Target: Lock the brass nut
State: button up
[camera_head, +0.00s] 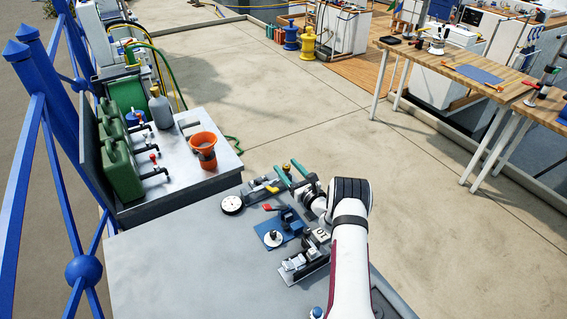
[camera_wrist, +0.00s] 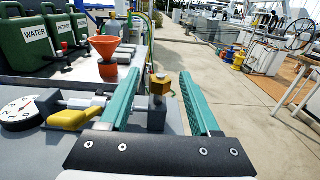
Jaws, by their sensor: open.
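The brass nut (camera_wrist: 160,84) is a gold hex piece on top of a grey post (camera_wrist: 156,116) in the wrist view. My gripper (camera_wrist: 163,80) has two teal fingers standing open, one on each side of the nut, with gaps between. The nut looks closer to the left finger; no contact shows. In the head view my gripper (camera_head: 292,174) is over the far right edge of the grey bench, and the nut is too small or hidden to make out there. A yellow-handled tool (camera_wrist: 78,119) lies left of the post, partly behind the left finger.
A white dial (camera_head: 232,204) and a blue fixture with a red lever (camera_head: 290,217) stand on the grey bench (camera_head: 175,262). An orange funnel (camera_head: 203,143) and green cans (camera_head: 120,165) stand behind.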

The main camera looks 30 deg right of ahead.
jog(key=w, duration=0.4)
grip_shut()
